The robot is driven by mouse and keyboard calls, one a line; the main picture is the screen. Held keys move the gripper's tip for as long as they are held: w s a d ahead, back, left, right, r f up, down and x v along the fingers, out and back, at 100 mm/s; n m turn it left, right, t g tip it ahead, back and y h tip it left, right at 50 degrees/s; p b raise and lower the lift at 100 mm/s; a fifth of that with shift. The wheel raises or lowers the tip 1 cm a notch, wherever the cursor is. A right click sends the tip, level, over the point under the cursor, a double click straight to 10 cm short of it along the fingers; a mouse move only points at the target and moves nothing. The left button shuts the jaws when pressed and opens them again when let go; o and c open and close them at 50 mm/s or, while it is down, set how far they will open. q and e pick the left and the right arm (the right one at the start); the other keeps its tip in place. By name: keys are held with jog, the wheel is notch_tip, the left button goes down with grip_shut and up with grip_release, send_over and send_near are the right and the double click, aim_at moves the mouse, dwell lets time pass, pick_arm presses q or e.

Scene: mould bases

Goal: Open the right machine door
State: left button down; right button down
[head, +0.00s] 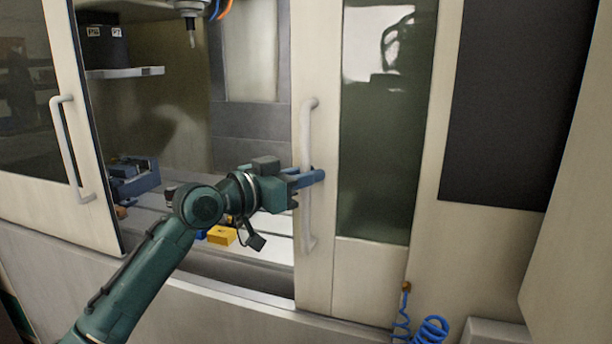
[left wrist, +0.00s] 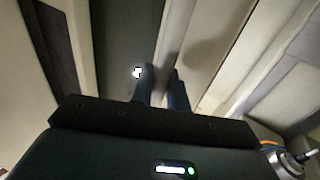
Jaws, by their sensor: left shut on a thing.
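The right machine door (head: 365,265) has a cream frame and a dark window, and a long vertical pale handle (head: 307,125) along its left edge. My left gripper (head: 312,178) is at the middle of this handle, its blue fingers shut on it. In the left wrist view the two fingers (left wrist: 162,92) point at the door frame, and the grip itself is hard to make out. A wide opening lies between this door and the left door (head: 85,215), which has its own handle (head: 70,150). My right gripper does not show.
Inside the machine are a spindle (head: 191,25), a yellow block (head: 221,235), a blue vise (head: 135,178) and a shelf (head: 125,72) with black boxes. A coiled blue hose (head: 430,330) hangs below the right door. A dark panel (head: 515,100) is at right.

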pick_arm(q)
jog(key=shift+d+f, duration=0.1)
jog(key=shift+f, duration=0.05)
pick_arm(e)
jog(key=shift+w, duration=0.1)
pick_arm(q)
jog(key=c, duration=1.5)
grip_release()
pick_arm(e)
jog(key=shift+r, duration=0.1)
pick_arm(q)
jog(key=shift+o, duration=0.2)
jog(key=b+v, duration=0.3)
jog(key=v, duration=1)
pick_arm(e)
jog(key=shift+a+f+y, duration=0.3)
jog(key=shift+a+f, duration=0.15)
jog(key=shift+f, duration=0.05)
pick_arm(q)
jog(key=shift+s, duration=0.1)
